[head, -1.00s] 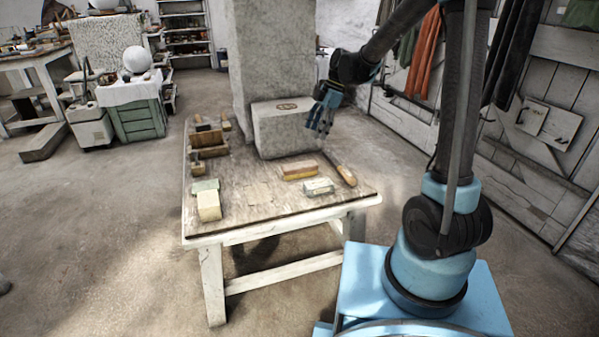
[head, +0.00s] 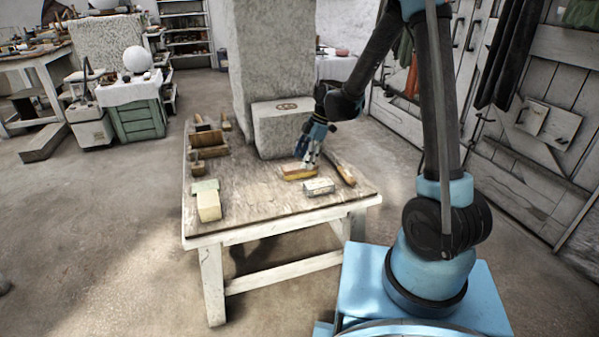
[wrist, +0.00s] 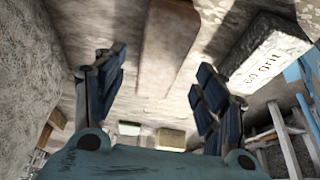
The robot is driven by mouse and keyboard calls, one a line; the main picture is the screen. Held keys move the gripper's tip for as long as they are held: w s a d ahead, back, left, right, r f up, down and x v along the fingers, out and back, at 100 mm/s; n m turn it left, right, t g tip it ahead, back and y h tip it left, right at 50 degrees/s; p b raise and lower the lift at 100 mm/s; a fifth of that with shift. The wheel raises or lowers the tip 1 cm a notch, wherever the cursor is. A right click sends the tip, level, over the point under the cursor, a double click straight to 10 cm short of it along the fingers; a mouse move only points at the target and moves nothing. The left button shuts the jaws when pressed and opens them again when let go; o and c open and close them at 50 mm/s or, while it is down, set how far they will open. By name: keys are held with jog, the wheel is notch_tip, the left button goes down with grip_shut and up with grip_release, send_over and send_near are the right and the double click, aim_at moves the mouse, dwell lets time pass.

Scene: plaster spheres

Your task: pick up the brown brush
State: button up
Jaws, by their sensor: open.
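The brown brush (head: 297,174), a long block with a brown top and yellowish side, lies on the worktable (head: 250,190). My gripper (head: 310,160) is right above it, fingers pointing down, and hides part of it. In the wrist view the brush (wrist: 168,45) shows as a brown bar between and beyond the two open blue-black fingers (wrist: 160,85). Nothing is held. I cannot tell how much height is left between fingertips and brush.
A grey-white block (head: 319,187) marked "60 Grit" lies close beside the brush; it also shows in the wrist view (wrist: 262,50). A wooden-handled tool (head: 345,174) lies to the right. A large stone block (head: 280,130) stands behind. The table's middle left is clear.

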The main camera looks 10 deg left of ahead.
aim_at(300, 170)
jog(key=shift+x, duration=2.45)
jog(key=shift+d, duration=0.15)
jog(key=shift+c, duration=0.6)
jog(key=c, duration=1.1)
